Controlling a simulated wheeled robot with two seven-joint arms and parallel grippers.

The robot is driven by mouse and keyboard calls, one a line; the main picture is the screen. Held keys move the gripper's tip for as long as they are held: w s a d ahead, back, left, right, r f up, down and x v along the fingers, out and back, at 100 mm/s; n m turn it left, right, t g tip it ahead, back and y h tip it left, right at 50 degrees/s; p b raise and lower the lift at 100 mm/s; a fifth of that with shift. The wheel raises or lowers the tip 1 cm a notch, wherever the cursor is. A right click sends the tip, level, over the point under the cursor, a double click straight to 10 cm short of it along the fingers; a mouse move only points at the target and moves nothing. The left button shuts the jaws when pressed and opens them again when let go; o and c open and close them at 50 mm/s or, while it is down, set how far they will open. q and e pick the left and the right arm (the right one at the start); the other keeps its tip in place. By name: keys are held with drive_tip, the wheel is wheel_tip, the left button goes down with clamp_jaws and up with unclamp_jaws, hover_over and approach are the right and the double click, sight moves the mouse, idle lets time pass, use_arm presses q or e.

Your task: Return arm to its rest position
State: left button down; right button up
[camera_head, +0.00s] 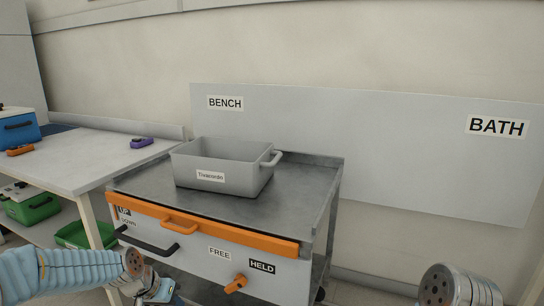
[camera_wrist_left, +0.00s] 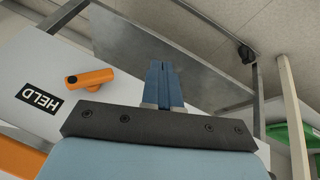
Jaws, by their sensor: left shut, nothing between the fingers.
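My left arm (camera_head: 75,269) comes in from the lower left of the head view and bends down in front of the cabinet (camera_head: 205,262). In the left wrist view my left gripper (camera_wrist_left: 163,68) shows two blue fingers pressed together, with nothing between them. The fingers are apart from the orange turn handle (camera_wrist_left: 89,78), which lies to their left near the HELD label (camera_wrist_left: 39,101). In the head view the handle (camera_head: 236,283) is at the cabinet front between FREE and HELD. My right arm (camera_head: 455,288) shows only at the bottom right; its gripper is out of view.
A grey bin (camera_head: 222,178) stands on the cabinet top. An orange handle (camera_head: 180,222) and a black bar handle (camera_head: 148,243) stick out in front. A white table (camera_head: 90,160) with a blue box (camera_head: 18,128) is left. Green bins (camera_head: 38,207) sit below.

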use_arm(q)
drive_tip(key=s+d+f+n+g, duration=0.1)
drive_tip(key=s+d+f, duration=0.2)
drive_tip(key=f, duration=0.4)
drive_tip(key=s+d+f+g, duration=0.1)
drive_tip(key=s+d+f, duration=0.25)
drive_tip(key=f, duration=0.35)
drive_tip(key=s+d+f+n, duration=0.1)
drive_tip(key=s+d+f, duration=0.2)
drive_tip(key=s+f, duration=0.3)
drive_tip(key=s+d+f+n+g, duration=0.1)
drive_tip(key=s+d+f, duration=0.3)
drive_tip(key=s, duration=0.6)
wheel_tip(320, 180, down, 2)
drive_tip(key=shift+s+f, duration=0.1)
drive_tip(key=shift+s, duration=0.1)
